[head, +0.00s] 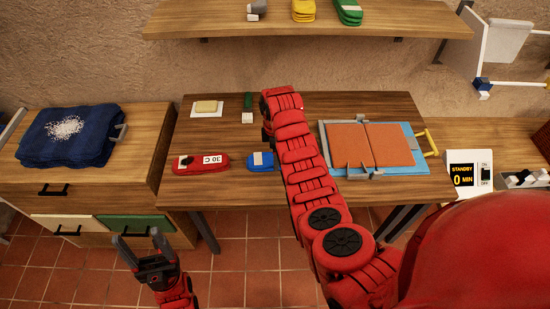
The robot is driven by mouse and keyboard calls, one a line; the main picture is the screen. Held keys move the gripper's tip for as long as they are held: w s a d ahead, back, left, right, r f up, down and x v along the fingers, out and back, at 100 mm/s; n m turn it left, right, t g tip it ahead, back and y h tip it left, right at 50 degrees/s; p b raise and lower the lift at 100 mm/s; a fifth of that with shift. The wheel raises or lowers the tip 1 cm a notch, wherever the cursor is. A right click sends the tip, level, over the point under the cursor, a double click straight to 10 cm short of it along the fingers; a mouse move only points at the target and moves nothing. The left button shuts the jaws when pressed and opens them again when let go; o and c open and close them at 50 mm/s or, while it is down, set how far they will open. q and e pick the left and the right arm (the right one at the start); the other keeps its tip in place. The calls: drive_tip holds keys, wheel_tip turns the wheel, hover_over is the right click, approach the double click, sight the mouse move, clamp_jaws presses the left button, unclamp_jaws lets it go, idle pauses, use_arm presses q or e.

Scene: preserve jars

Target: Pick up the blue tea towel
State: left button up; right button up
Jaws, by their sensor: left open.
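The blue tea towel (95,147) is a folded dark blue cloth with a white speckled patch on top. It lies on the wooden cabinet (150,120) at the left, with a grey loop at its right edge. My left gripper (137,237) is open and empty, low in front of the cabinet, to the right of and below the towel in the picture, apart from it. My right arm reaches across the wooden table. Its gripper (267,120) is mostly hidden at the arm's far end, so its jaws cannot be made out.
On the table (215,140) are a red "30 C" piece (212,164), a blue piece (259,163), a soap-like block (206,106) and a board with terracotta panels (350,145). A shelf (220,20) hangs above. Cabinet drawers have black handles.

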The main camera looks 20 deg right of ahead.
drive_tip(key=shift+f, duration=1.15)
drive_tip(key=c, duration=1.2)
drive_tip(key=shift+r, duration=0.1)
